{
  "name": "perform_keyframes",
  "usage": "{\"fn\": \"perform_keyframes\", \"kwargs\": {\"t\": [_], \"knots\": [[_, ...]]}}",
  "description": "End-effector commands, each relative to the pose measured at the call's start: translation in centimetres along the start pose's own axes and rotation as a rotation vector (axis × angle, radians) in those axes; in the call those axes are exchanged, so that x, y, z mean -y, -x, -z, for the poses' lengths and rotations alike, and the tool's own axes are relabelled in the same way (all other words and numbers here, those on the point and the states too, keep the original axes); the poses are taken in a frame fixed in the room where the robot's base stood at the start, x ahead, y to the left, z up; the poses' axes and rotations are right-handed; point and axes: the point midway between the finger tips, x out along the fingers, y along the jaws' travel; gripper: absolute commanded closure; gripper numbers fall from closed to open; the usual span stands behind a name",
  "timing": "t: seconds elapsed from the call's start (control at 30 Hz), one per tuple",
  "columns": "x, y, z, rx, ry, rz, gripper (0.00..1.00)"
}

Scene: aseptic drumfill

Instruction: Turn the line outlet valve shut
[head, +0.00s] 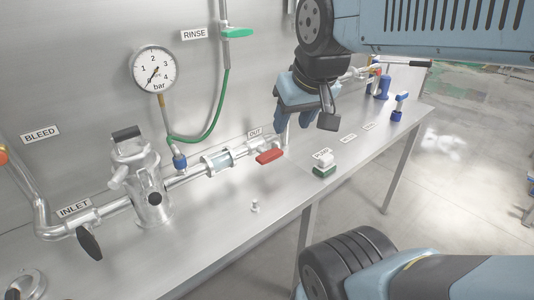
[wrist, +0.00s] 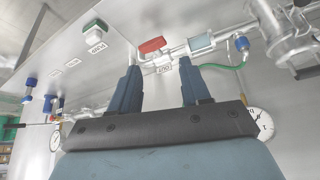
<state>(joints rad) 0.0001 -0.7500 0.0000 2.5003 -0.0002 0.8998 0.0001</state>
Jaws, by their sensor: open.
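The line outlet valve has a red handle (head: 269,156) beside the OUT label (head: 254,132), at the right end of the pipe run. The handle lies roughly along the pipe. In the wrist view the red handle (wrist: 152,45) shows just beyond the fingertips, with the OUT label below it. My gripper (head: 303,120) is open and empty, above and to the right of the handle and apart from it. In the wrist view its two blue fingers (wrist: 162,68) stand spread, with the pipe and label seen between them.
A sight glass (head: 217,163), a steel filter housing (head: 152,190) and a black INLET handle (head: 89,243) follow along the pipe to the left. A green-capped block (head: 325,166) stands on the bench to the right. A green hose (head: 215,125) hangs behind. The bench front is mostly clear.

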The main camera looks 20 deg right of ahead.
Motion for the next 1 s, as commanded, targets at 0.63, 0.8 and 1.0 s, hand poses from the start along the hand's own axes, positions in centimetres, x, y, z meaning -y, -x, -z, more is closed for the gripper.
{"fn": "perform_keyframes", "kwargs": {"t": [0.63,0.8,1.0], "knots": [[-2.2,-4.4,8.1,0.21,0.128,0.03,1.0],[-3.3,-7.0,10.9,0.29,0.179,0.043,1.0],[-4.7,-10.7,13.8,0.382,0.237,0.058,1.0]]}}
